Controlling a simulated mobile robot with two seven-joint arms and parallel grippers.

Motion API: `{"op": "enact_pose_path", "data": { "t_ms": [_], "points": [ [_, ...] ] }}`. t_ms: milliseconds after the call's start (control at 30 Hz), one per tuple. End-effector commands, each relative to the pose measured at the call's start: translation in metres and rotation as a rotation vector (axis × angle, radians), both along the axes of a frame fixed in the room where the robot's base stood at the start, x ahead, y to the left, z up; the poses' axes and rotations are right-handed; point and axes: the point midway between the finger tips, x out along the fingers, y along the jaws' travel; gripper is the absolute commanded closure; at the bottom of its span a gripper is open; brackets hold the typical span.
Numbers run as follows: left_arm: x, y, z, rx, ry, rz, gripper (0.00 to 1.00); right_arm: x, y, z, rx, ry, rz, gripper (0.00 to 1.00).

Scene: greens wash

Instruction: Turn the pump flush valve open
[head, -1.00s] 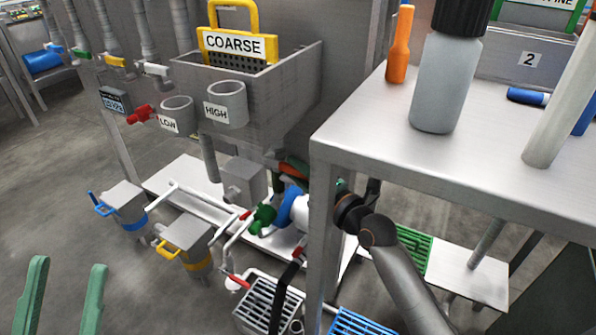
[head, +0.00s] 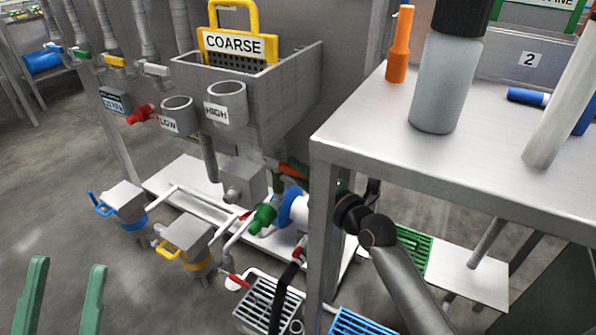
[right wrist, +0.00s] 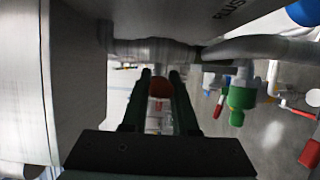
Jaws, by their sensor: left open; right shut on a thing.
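My right gripper (right wrist: 160,80) is shut on a small red-brown handle (right wrist: 160,88), which shows between its dark fingers in the right wrist view. It sits close under a grey pipe; whether this is the pump flush valve's handle I cannot read from any label. In the head view an orange-red piece (head: 293,171) shows low beside the tank, behind the bench leg; the right fingers there are mostly hidden. A green fitting (head: 263,217) and a blue-and-white round part (head: 293,207) are just below it. My left gripper (head: 66,264) is open and empty above the floor at lower left.
A steel bench (head: 390,150) with bottles on it stands between the head and my right arm. The tank (head: 275,105) with the COARSE basket (head: 235,45) is at the back. Yellow (head: 180,240) and blue (head: 120,200) handled units stand left. Drain grates lie below.

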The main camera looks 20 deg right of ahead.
Motion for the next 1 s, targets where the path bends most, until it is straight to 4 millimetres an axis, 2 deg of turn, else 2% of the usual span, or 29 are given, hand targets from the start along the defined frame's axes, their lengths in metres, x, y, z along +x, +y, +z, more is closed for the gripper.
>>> {"op": "enact_pose_path", "data": {
  "t_ms": [467, 567, 1000],
  "points": [
    [0.000, 0.000, 0.002, 0.000, 0.001, 0.000, 0.50, 0.000, 0.000, 0.001, -0.003, 0.004, 0.000, 1.00],
    [0.000, 0.001, 0.013, -0.005, 0.003, -0.003, 0.50, 0.000, 0.000, 0.005, -0.014, 0.017, 0.001, 1.00],
    [-0.004, 0.007, 0.087, -0.025, -0.032, -0.009, 0.50, 0.001, 0.002, 0.021, -0.104, 0.136, 0.004, 1.00]
  ]
}}
